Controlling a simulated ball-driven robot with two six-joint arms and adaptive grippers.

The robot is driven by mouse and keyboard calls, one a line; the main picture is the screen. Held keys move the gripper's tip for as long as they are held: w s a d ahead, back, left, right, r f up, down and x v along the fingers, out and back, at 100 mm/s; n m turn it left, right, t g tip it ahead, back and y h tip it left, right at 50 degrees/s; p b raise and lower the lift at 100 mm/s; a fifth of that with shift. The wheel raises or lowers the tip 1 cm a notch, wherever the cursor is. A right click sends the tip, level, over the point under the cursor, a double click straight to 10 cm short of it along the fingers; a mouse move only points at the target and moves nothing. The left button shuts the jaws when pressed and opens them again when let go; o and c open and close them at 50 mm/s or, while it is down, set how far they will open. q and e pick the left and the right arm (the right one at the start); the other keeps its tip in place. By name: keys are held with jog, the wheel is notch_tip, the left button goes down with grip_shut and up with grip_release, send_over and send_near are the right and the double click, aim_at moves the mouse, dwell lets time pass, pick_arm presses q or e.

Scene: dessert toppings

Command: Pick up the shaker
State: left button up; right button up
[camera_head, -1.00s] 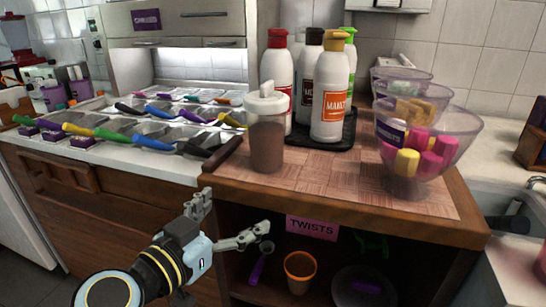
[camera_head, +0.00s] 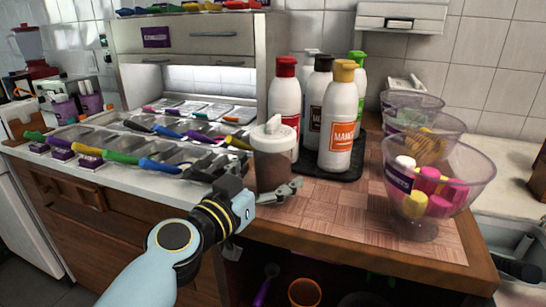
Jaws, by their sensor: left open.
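The shaker (camera_head: 273,157) is a clear cup with a white lid and brown contents. It stands upright near the left front of the wooden counter mat. My left gripper (camera_head: 262,188) is open at the shaker's lower front. One finger shows to the right of its base and the gripper body is to its lower left. The gripper hides part of the shaker's lower side, and I cannot tell whether the fingers touch it. My right gripper is not in view.
Several sauce bottles (camera_head: 339,117) stand on a black tray (camera_head: 341,171) close behind the shaker. Topping bins with coloured scoops (camera_head: 155,165) lie to the left. The front middle of the mat (camera_head: 345,214) is clear.

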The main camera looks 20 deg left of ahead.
pick_arm(q)
jog(key=x, duration=0.2)
jog(key=shift+w+d, duration=0.1)
jog(key=shift+w, duration=0.15)
jog(key=c, duration=1.6)
